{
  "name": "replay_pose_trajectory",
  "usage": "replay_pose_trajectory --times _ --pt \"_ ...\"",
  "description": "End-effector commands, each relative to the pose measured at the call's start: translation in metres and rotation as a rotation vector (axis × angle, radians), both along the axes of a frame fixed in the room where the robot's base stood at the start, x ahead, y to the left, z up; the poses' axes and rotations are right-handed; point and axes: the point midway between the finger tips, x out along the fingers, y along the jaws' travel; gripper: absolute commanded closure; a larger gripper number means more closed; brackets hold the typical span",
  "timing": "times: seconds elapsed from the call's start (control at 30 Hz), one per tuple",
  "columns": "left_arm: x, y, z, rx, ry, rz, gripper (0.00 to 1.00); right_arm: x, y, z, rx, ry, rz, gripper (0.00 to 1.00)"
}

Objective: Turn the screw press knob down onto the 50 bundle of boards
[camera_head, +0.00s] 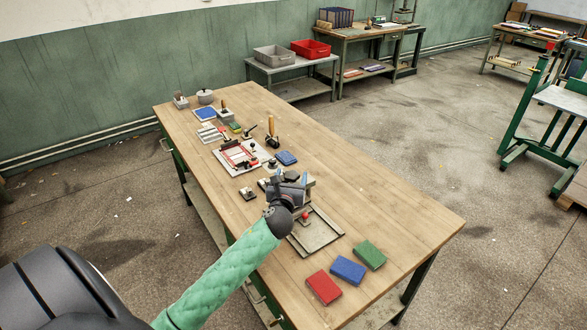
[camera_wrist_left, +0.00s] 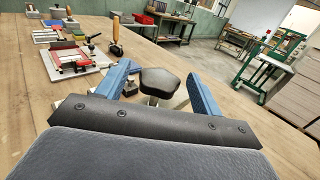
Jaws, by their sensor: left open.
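A black lobed knob (camera_wrist_left: 160,82) on a pale stem stands upright in the left wrist view. My left gripper (camera_wrist_left: 157,70) is open, with one blue finger on each side of the knob. Gaps show between the fingers and the knob, so it is not gripped. In the head view my left gripper (camera_head: 288,182) is over the middle of the bench and hides most of the press. The boards under the knob are hidden by my gripper, so I cannot tell whether the press touches them. My right gripper is not in view.
The wooden bench (camera_head: 390,209) holds a grey tray (camera_head: 318,236) and red (camera_head: 323,287), blue (camera_head: 348,270) and green (camera_head: 370,254) blocks. The bench's right side is clear.

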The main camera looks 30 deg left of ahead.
Motion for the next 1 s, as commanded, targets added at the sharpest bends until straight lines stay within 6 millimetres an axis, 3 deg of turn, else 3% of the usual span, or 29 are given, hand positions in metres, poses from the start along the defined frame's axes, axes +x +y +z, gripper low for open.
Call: replay_pose_trajectory --times 0.23,0.63,0.87,1.0 --pt "0.026 0.010 0.001 -0.003 -0.001 0.000 0.34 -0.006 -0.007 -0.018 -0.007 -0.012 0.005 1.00" --pt "0.031 0.012 0.000 -0.003 0.000 -0.001 0.34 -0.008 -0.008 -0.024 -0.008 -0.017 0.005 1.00" --pt "0.031 0.012 0.000 -0.003 -0.001 -0.001 0.78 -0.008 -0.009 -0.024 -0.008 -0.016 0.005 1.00" --pt "0.031 0.012 0.000 -0.003 -0.001 -0.003 0.78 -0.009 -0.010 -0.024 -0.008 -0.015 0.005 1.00"
